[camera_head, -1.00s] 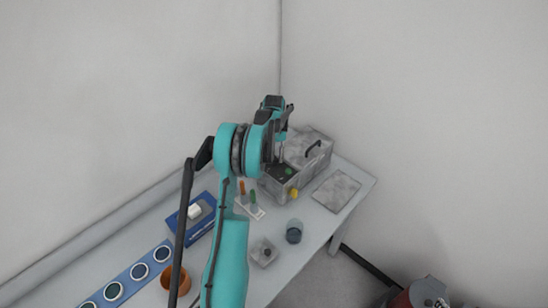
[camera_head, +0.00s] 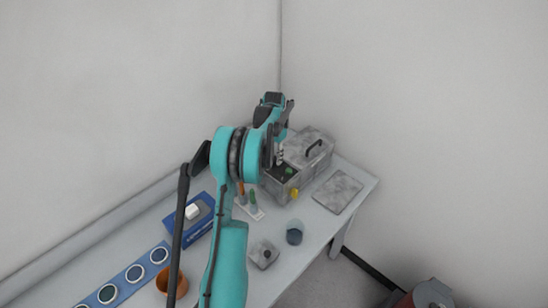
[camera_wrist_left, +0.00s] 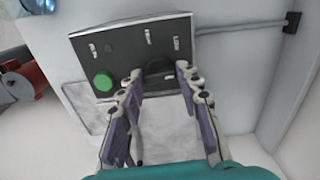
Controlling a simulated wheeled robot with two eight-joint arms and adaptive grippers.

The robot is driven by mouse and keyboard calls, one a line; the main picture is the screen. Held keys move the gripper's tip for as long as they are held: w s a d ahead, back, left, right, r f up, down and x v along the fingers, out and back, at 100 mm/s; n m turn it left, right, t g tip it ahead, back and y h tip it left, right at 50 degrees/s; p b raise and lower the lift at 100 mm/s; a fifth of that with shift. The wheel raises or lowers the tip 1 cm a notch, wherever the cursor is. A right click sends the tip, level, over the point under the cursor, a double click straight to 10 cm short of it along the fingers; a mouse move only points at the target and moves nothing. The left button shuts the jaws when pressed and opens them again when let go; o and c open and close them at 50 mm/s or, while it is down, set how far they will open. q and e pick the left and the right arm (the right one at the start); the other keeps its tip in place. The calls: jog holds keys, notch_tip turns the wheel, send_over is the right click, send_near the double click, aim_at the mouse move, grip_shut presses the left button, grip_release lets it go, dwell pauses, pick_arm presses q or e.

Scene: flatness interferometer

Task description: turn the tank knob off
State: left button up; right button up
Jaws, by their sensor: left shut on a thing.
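The tank is a mottled grey box (camera_head: 316,148) with a black handle, at the far end of the table. Its dark panel (camera_wrist_left: 205,45) carries a round green button (camera_wrist_left: 103,82), which also shows in the head view (camera_head: 289,171). A dark knob (camera_wrist_left: 158,70) on the panel sits between the fingertips of my left gripper (camera_wrist_left: 161,80). That gripper (camera_head: 280,158) reaches over the tank's panel and is shut on the knob, whose sides are partly hidden by the fingers. The knob's mark is too small to read. My right gripper is not in view.
A flat grey plate (camera_head: 338,191) lies right of the tank. A blue-grey cup (camera_head: 294,232), a small grey block (camera_head: 263,254), a holder with upright handles (camera_head: 252,203) and a blue box (camera_head: 190,228) stand nearer. A red cylinder (camera_head: 428,294) is on the floor.

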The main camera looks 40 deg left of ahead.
aim_at(274, 158)
pick_arm(q)
jog(key=shift+m, duration=0.5)
jog(key=o, duration=1.2)
jog(key=shift+c, duration=0.2)
jog(key=shift+r, duration=0.15)
notch_tip(274, 158, up, 12)
